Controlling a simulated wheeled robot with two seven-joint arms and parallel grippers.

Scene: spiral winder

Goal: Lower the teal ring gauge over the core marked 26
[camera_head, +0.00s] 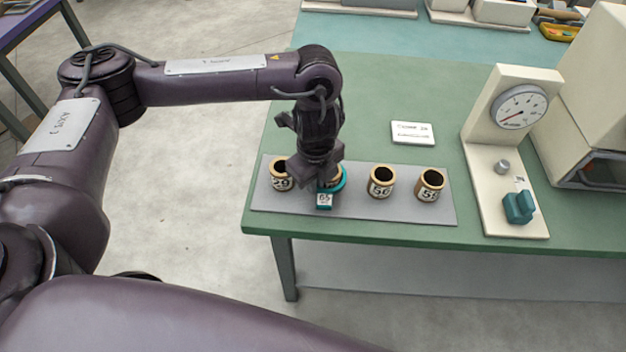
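The teal ring gauge (341,186) is at the second core from the left on the grey plate. A tag that seems to read 65 hangs at its front. My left gripper (315,178) is right over the ring and that core and hides much of both. A bit of the tan core shows within the ring, but its number is hidden. I cannot tell whether the ring is around the core or just above it, or whether the fingers hold the ring. The leftmost core (281,181) seems to read 29. My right gripper is not in view.
Two more tan cores stand upright to the right, one seemingly marked 56 (381,186) and one seemingly 59 (430,189). All stand on the grey plate (350,219). A white card (412,133) lies behind. A dial gauge stand (515,150) with a teal block is at right.

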